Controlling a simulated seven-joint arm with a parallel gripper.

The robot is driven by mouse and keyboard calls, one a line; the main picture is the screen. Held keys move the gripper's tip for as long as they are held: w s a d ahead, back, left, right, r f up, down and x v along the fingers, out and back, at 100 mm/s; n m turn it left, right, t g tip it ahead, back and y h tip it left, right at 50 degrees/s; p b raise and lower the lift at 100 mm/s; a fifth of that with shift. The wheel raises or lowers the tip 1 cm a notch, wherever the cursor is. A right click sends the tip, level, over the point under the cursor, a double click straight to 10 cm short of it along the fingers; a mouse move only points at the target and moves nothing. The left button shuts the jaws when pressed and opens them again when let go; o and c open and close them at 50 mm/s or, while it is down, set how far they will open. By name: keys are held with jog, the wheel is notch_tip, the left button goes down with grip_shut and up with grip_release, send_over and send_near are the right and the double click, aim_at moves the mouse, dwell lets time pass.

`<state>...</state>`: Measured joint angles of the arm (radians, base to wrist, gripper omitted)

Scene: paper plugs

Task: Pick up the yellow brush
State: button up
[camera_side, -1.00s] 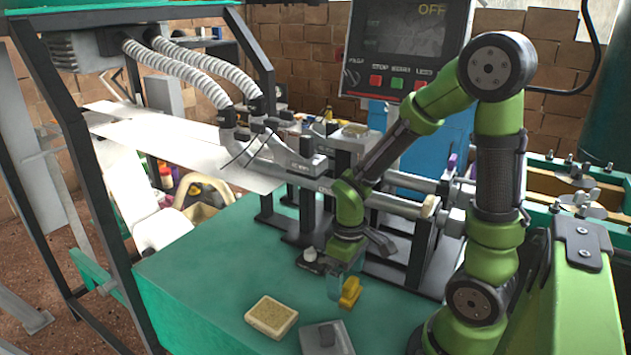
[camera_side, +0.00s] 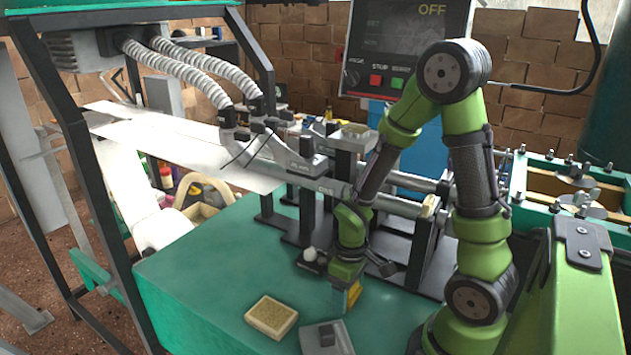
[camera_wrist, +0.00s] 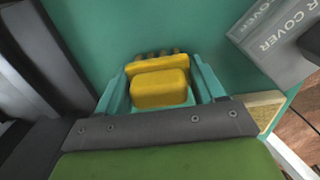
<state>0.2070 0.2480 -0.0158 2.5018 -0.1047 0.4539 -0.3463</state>
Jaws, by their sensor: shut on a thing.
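The yellow brush (camera_wrist: 160,88) is between the two teal fingers of my gripper (camera_wrist: 160,92) in the wrist view. It has a blocky yellow body with a row of small knobs along its far edge. In the side view my gripper (camera_side: 345,294) points down low over the green table (camera_side: 220,250). The yellow brush (camera_side: 353,295) shows at the fingers there, partly hidden by them. My gripper is shut on the brush. I cannot tell whether the brush touches the table.
A tan sponge-like block (camera_side: 271,316) and a grey box (camera_side: 326,338) lie at the front of the table. A small dark item with a white knob (camera_side: 310,257) stands behind my gripper. Black machine supports (camera_side: 420,255) stand close on the right. The table's left part is clear.

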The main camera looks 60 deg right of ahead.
jog(key=shift+c, duration=0.9)
